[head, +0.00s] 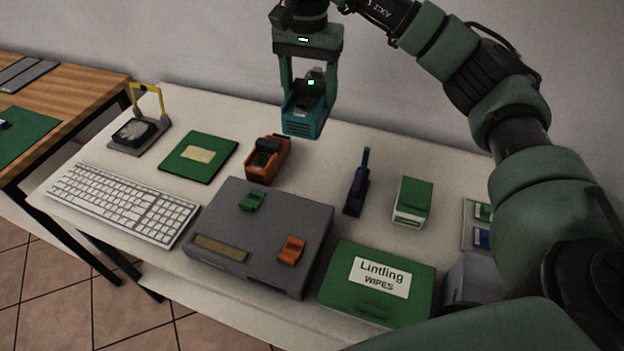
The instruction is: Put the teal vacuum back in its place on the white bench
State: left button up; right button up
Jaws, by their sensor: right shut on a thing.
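My right gripper (308,83) is shut on the teal vacuum (301,124) and holds it in the air above the back part of the white bench. The vacuum has a dark top, and a small green light shows between the fingers. The white bench (225,108) runs across the view with several things on it. A green mat (180,165) with a tan label lies on the bench to the left, with nothing on it. My left gripper is not in view.
An orange device (267,160) stands just below and left of the held vacuum. The bench's back strip looks clear.

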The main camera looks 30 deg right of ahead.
jog(key=shift+w+d+r, duration=0.15)
jog(key=shift+w+r, duration=0.05)
jog(key=shift+w, duration=0.05)
jog(key=shift+m, duration=0.3)
notch_tip(320, 180, down, 20)
jog(key=shift+d+r, duration=0.1)
jog(key=shift+r, duration=0.1)
jog(key=shift+w, duration=0.1)
